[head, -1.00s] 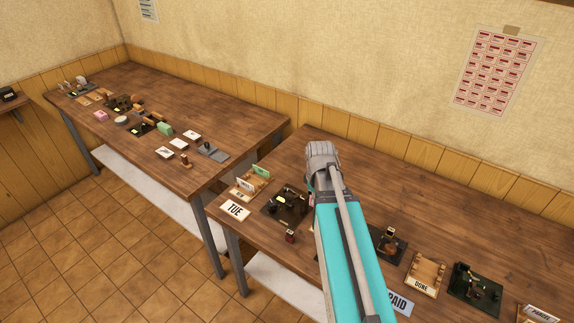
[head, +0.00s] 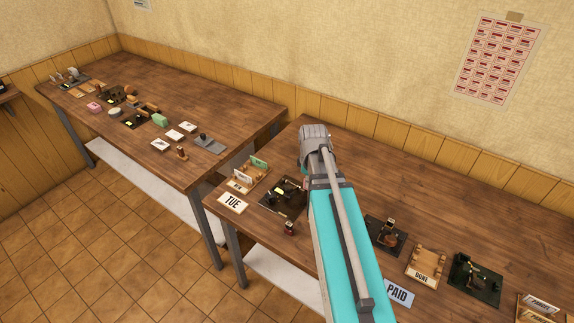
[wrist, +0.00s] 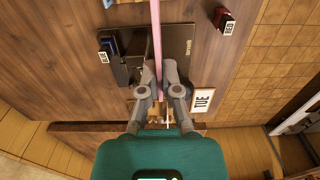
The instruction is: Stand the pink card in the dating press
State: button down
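My gripper (wrist: 160,88) is shut on the pink card (wrist: 157,45), which shows edge-on as a thin upright strip in the wrist view. Past the card lies a dark press on a black base (wrist: 178,45), beside the TUE sign (wrist: 203,100). The card overlaps the base in this view; I cannot tell whether it touches. In the head view the same press (head: 281,194) stands just left of my arm. There my arm hides the gripper fingers and most or all of the card.
A red ink bottle (wrist: 226,18) stands by the press, near the table's front edge. A wooden rack with cards (head: 247,177) is left of it.

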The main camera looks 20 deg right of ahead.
jog(key=w+a+f+b, duration=0.1)
jog(key=w+f+b, duration=0.1)
jog(key=w, duration=0.6)
jog(key=w+a+f+b, duration=0.1)
jog(key=w+f+b, duration=0.1)
jog(key=w, duration=0.6)
jog(key=shift+f+b, duration=0.35)
jog(key=shift+f, duration=0.2)
jog(key=shift+f, duration=0.2)
jog(key=shift+f+b, duration=2.7)
jog(key=shift+b, duration=0.2)
jog(key=c, duration=0.7)
grip_release()
